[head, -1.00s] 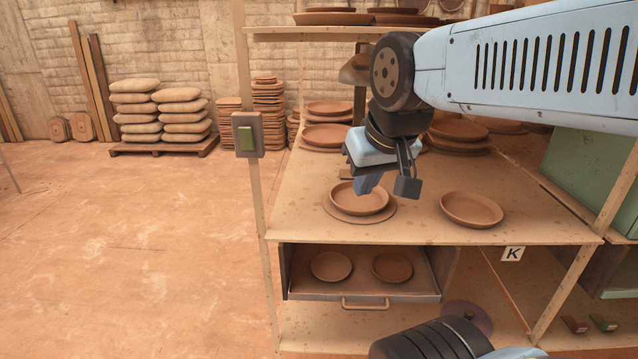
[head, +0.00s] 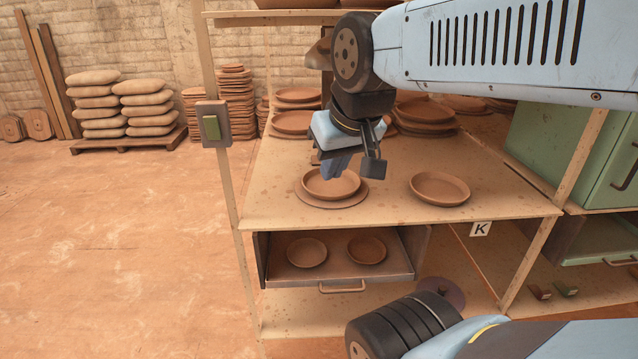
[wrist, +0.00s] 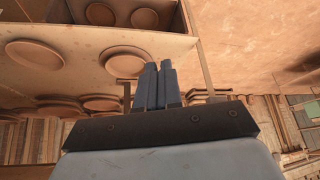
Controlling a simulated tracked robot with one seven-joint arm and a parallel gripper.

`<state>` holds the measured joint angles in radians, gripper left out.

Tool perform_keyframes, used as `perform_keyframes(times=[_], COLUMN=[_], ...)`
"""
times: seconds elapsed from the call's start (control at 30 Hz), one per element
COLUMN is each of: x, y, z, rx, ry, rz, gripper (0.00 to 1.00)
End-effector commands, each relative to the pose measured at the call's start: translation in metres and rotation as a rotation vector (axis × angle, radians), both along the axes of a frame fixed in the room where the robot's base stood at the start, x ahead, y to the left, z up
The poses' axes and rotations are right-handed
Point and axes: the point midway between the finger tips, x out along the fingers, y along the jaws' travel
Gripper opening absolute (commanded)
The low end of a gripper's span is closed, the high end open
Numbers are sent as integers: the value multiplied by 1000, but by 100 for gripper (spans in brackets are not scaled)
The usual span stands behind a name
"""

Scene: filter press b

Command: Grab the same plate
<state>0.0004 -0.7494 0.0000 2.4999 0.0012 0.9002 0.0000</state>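A round brown clay plate (head: 330,182) rests on a wider flat disc (head: 346,202) on the shelf's middle board. It also shows in the wrist view (wrist: 125,63). A second plate (head: 440,188) lies to its right on the bare board, also in the wrist view (wrist: 36,55). The fingers look close together from the wrist view's angle. Which plate is "the same" does not show.
Two plates (head: 307,252) (head: 366,250) lie in a pulled-out drawer (head: 340,277) below. Stacked plates (head: 425,118) stand behind my gripper. A green cabinet (head: 570,150) stands right. The left floor is open.

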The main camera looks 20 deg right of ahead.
Motion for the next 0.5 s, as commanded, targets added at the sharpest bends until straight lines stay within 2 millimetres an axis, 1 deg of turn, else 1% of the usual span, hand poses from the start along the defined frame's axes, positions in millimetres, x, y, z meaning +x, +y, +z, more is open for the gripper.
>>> perform_keyframes(times=[0.03,0.1,0.13,0.27,0.5], x=[1,4,6,18,47], y=[0,0,1,3,3], z=[-1,-4,-6,-21,-51], rx=[5,24,35,123,344], ry=[6,24,37,117,276], rz=[-5,-19,-29,-98,-268], gripper=[11,17,19,19,19])
